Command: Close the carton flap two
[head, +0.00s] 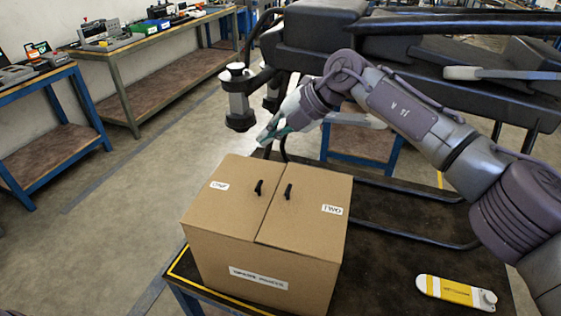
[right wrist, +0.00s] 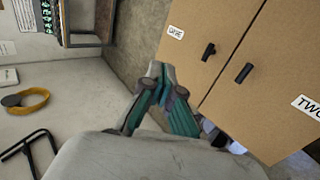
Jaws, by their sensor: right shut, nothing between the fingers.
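A brown cardboard carton (head: 215,262) stands on the dark table. Both of its top flaps lie flat, meeting at a centre seam. Flap two (head: 310,225), labelled TWO, is the right one and has a small black handle (head: 289,191). Flap one (head: 225,205) is on the left, with its own black handle (head: 259,187). My right gripper (head: 266,137) is above and behind the carton's far edge, apart from the flaps. In the right wrist view its fingers (right wrist: 160,82) are shut and empty, with flap two (right wrist: 265,85) to the right. My left gripper is not in view.
A yellow and white device (head: 455,292) lies on the table (head: 390,275) right of the carton. A large dark drone frame (head: 430,70) fills the back right, with a grey motor (head: 238,100) near my right gripper. Workbenches (head: 150,50) line the wall at left.

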